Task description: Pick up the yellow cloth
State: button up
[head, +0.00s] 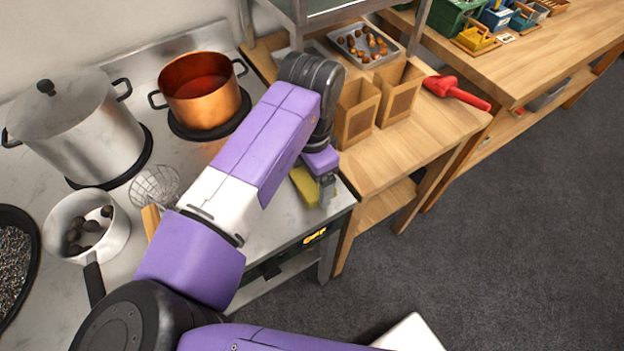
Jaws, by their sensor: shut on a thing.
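The yellow cloth (305,187) is at the right front corner of the steel stove top. Part of it is hidden behind my arm. My gripper (326,192) points down at the cloth's right side and is shut on it. The fingertips are small and partly hidden, and I cannot tell whether the cloth is clear of the surface.
A copper pot (203,92), a large lidded pot (75,130) and a small pan with dark chestnuts (88,225) stand on the stove. Paper bags (399,93), a chestnut tray (362,47) and a red scoop (456,91) are on the wooden table. Grey floor is free at right.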

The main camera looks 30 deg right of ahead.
aim_at(311, 181)
jog(key=shift+r, duration=0.15)
notch_tip(311, 181, up, 20)
dwell(0.5)
jog(key=o, duration=0.6)
jog(key=c, duration=0.4)
jog(key=shift+d, duration=0.15)
jog(key=shift+c, duration=0.4)
